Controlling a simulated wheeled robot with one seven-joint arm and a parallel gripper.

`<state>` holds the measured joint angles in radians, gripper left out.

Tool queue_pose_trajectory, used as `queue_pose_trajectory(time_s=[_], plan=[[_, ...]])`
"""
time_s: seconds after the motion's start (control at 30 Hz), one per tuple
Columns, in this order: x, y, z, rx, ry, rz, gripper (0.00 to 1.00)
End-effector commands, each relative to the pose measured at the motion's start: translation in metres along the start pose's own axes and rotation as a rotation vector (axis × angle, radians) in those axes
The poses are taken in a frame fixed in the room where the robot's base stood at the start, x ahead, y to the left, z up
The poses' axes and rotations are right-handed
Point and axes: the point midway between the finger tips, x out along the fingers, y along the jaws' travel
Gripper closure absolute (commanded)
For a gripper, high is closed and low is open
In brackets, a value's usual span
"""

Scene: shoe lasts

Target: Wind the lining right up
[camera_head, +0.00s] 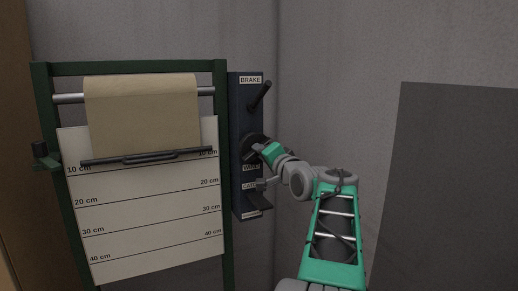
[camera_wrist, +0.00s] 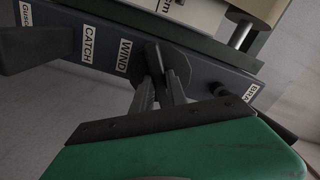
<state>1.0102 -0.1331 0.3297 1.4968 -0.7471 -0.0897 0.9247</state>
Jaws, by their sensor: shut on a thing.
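The tan lining (camera_head: 142,112) hangs from a metal roller (camera_head: 68,98) in a green frame. A dark bar (camera_head: 147,157) runs along its lower edge, just above the 10 cm line of the white scale board (camera_head: 150,220). My gripper (camera_head: 259,151) is at the WIND control on the dark panel (camera_head: 240,120) right of the frame. In the wrist view my gripper's fingers (camera_wrist: 162,92) are shut on the dark wind handle (camera_wrist: 178,62), beside the WIND label (camera_wrist: 125,55). The fingers and handle are small and dark in the head view.
A black brake lever (camera_head: 261,95) sticks out at the top of the panel, above my gripper. A dark catch piece (camera_head: 262,200) projects below it, by the CATCH label. A dark grey panel (camera_head: 455,190) stands at the right. The wall between is bare.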

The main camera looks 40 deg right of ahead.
Motion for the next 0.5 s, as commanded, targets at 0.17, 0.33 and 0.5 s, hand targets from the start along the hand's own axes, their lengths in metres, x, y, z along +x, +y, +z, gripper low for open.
queue_pose_trajectory(time_s=[0.17, 0.33, 0.5], plan=[[0.0000, -0.0025, -0.0017, 0.035, 0.001, 0.000, 1.00], [0.0000, -0.0041, -0.0026, 0.179, 0.000, 0.001, 1.00], [0.0000, -0.0022, -0.0013, 0.287, 0.000, 0.000, 1.00]])
